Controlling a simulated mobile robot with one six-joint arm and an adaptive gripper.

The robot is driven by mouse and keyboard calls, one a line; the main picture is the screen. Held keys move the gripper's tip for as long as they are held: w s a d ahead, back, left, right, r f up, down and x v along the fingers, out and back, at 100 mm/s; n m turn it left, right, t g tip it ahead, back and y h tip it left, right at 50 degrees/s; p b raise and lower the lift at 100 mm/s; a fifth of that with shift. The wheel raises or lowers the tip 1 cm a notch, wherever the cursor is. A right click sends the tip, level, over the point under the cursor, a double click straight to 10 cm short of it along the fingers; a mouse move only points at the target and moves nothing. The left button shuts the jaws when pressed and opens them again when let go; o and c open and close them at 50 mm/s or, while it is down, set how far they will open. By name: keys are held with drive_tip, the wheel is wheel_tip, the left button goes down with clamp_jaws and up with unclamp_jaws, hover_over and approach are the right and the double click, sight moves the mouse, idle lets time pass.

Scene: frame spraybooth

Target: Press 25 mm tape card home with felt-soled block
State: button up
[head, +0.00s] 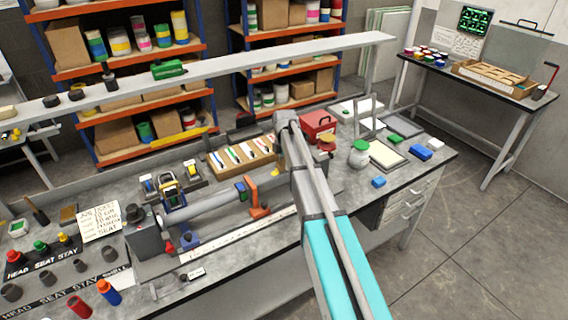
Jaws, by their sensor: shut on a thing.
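My arm reaches in from the lower right over the bench, and its far end stands beside the wooden tray. My gripper cannot be made out; the arm hides that area. The wooden tray (215,168) holds several pale cards with coloured strips, one of them green (232,154); I cannot tell which is the 25 mm one. A grey frame tube (212,203) lies level in a fixture, with an orange clamp (258,198) near its right end. I cannot identify the felt-soled block.
A long grey rail (225,66) crosses above the back of the bench. A red box (318,124), a green-lidded jar (359,154) and a blue block (421,152) stand to the right. Bare bench shows at front centre.

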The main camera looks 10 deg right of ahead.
sight(276, 172)
drive_tip(key=shift+w+d+f, duration=0.1)
drive_tip(key=shift+w+d, duration=0.1)
drive_tip(key=shift+d, duration=0.5)
drive_tip(key=shift+w+d, duration=0.2)
drive_tip(key=shift+d, duration=0.45)
drive_tip(key=shift+a, duration=0.15)
drive_tip(key=shift+s+a, duration=0.25)
drive_tip(key=shift+a, duration=0.5)
drive_tip(key=shift+s+a, duration=0.25)
drive_tip(key=shift+a, duration=0.5)
drive_tip(key=shift+a, duration=0.2)
drive_tip(key=shift+s+a, duration=0.3)
drive_tip(key=shift+a, duration=0.45)
drive_tip(key=shift+s+a, duration=0.3)
drive_tip(key=shift+a, duration=0.45)
drive_tip(key=shift+w+d, duration=0.1)
drive_tip(key=shift+d, duration=0.1)
